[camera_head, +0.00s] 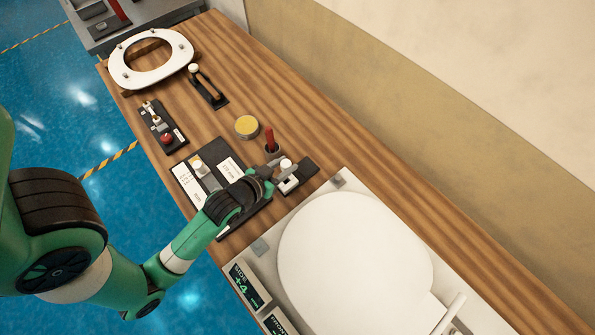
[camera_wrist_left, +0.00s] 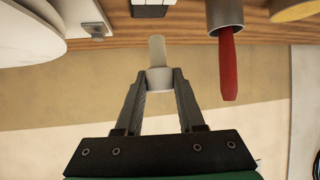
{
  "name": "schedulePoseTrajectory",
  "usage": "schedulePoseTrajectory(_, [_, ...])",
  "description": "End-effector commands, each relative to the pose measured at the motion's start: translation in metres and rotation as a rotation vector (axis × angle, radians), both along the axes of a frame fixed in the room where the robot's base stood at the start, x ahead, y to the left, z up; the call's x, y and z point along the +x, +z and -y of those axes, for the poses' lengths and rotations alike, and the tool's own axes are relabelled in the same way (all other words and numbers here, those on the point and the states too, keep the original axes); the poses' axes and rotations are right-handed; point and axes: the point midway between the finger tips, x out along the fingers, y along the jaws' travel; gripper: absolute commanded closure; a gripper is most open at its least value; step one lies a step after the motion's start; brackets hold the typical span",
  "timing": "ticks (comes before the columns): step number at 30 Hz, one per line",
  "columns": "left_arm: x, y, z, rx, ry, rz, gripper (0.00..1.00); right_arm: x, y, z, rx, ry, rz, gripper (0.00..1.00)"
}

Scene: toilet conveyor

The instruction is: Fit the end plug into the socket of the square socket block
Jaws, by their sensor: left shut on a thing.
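My left gripper (camera_head: 273,170) is shut on the end plug (camera_head: 286,164), a small pale piece, above the front right part of the bench. In the left wrist view the end plug (camera_wrist_left: 157,52) sits between the fingertips (camera_wrist_left: 160,82), with a narrower pale stem pointing away from the gripper. A white block (camera_head: 289,184) on a dark plate, apparently the square socket block, is just beside the gripper. In the left wrist view a white block (camera_wrist_left: 151,9) shows at the top edge, apart from the stem. Its socket opening cannot be made out. My right gripper is not in view.
A red-handled tool (camera_head: 269,137) stands in a grey cup near the gripper, beside a yellow-topped tin (camera_head: 246,127). A toilet lid (camera_head: 355,260) fills the bench's near right. A toilet seat (camera_head: 150,58) and dark fixture plates (camera_head: 207,88) lie farther back. The wood by the wall is clear.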

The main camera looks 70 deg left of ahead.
Motion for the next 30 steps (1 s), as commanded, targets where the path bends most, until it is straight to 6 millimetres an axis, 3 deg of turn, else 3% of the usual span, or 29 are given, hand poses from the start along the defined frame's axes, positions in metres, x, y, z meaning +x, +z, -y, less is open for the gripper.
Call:
schedulePoseTrajectory(4, [-0.002, -0.003, -0.004, 0.000, 0.012, 0.000, 1.00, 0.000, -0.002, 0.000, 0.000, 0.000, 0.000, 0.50])
schedulePoseTrajectory(10, [-0.002, -0.036, -0.003, -0.001, 0.010, -0.002, 1.00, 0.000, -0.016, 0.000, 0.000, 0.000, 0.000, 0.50])
schedulePoseTrajectory(16, [-0.001, -0.045, -0.003, 0.000, 0.010, 0.001, 1.00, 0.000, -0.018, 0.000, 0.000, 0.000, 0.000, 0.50])
schedulePoseTrajectory(22, [-0.002, -0.079, -0.003, -0.001, 0.009, -0.001, 1.00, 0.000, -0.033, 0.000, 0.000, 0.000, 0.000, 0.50])
schedulePoseTrajectory(30, [-0.001, -0.081, -0.003, 0.000, 0.009, 0.001, 1.00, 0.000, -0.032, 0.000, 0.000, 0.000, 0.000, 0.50])
